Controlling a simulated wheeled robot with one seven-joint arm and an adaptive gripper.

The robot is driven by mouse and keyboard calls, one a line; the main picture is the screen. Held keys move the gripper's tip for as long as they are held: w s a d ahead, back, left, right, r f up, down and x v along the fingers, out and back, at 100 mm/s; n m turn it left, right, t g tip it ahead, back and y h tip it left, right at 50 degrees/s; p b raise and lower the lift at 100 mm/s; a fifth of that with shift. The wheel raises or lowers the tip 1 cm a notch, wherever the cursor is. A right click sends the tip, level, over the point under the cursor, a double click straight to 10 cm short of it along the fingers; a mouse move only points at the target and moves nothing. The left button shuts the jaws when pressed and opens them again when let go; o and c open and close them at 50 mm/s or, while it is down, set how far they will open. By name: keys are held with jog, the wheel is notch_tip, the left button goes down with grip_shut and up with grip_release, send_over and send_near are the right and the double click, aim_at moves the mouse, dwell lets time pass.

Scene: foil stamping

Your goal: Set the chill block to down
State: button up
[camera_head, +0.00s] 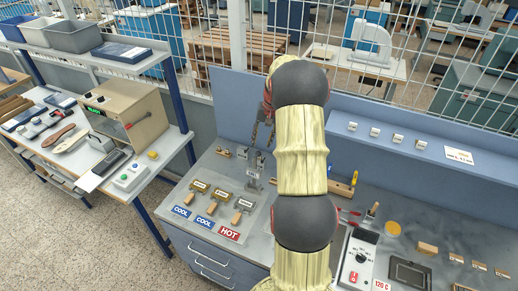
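My arm stands upright across the middle of the view and bends over at the top. My gripper (263,132) points down left of the arm, partly hidden behind it; whether its fingers are open or shut is not clear. Below it on the grey bench (262,212) is a grey metal fixture (251,184), very close to the fingertips in the picture; contact cannot be told. I cannot tell for sure which thing is the chill block, nor whether it is up or down. Several brass pieces with wooden handles (219,193) lie left of the arm, by blue COOL signs (206,221) and a red HOT sign (229,235).
A control box with a dial (361,258), a dark framed plate (409,273) and a wooden block (427,248) are on the right. A blue shelf (400,141) with small white pieces runs along the back. A beige machine (123,115) stands on the left table.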

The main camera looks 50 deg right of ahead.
aim_at(259, 152)
jog(key=f, duration=0.4)
jog(key=w+a+f, duration=0.1)
jog(key=f, duration=0.1)
jog(key=shift+f+p, duration=0.15)
jog(key=shift+p, duration=0.15)
jog(key=shift+c, duration=1)
jog(key=c, duration=0.7)
grip_shut()
